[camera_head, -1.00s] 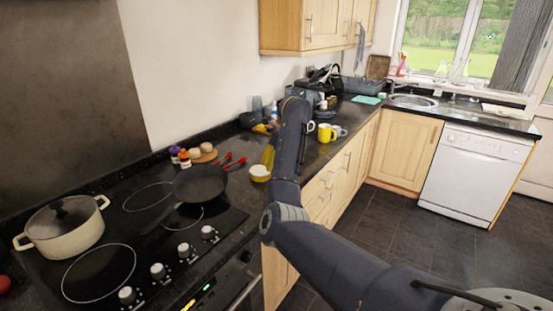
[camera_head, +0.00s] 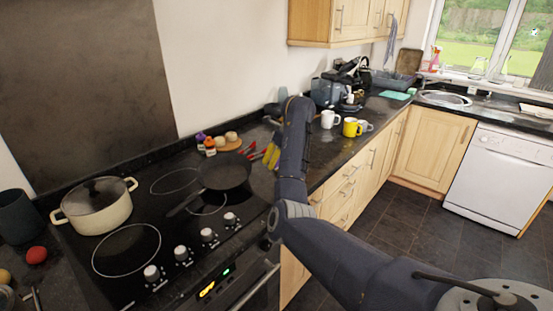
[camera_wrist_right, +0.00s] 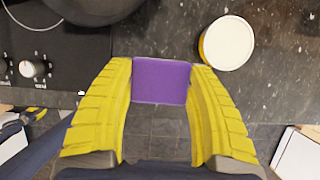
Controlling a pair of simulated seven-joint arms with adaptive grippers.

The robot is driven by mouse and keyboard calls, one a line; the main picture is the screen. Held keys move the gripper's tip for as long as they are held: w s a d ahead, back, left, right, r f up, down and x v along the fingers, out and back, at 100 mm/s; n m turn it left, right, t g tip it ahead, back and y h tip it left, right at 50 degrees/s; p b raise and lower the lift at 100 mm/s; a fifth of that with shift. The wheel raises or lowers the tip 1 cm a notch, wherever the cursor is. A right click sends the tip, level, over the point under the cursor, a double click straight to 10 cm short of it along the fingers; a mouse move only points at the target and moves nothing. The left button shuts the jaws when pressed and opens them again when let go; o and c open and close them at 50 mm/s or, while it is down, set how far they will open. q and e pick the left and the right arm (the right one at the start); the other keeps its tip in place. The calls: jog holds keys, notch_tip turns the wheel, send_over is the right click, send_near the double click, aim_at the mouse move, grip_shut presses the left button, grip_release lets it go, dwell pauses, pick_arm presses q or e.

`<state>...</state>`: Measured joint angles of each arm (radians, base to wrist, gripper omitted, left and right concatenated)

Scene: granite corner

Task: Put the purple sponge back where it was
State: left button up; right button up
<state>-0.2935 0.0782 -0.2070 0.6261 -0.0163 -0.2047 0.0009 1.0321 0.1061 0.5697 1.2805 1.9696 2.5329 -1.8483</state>
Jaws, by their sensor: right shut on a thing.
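The purple sponge (camera_wrist_right: 161,80) is between the yellow fingers of my right gripper (camera_wrist_right: 162,85) in the right wrist view. The fingers are shut on its two sides and hold it near the worktop's front edge, with dark floor tiles showing below it. In the head view my right gripper (camera_head: 271,157) is partly hidden by its own forearm, right of the frying pan. The sponge cannot be seen in the head view.
A yellow-sided tub with a white top (camera_wrist_right: 227,42) stands close to the sponge. A white mug (camera_head: 328,119) and a yellow mug (camera_head: 351,127) stand farther along the worktop.

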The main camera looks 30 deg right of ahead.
jog(key=shift+a+f, duration=0.2)
jog(key=shift+f, duration=0.2)
jog(key=shift+w+f, duration=0.1)
jog(key=shift+f, duration=4.3)
jog(key=o, duration=1.5)
jog(key=shift+r, duration=0.15)
jog(key=shift+r, duration=4.35)
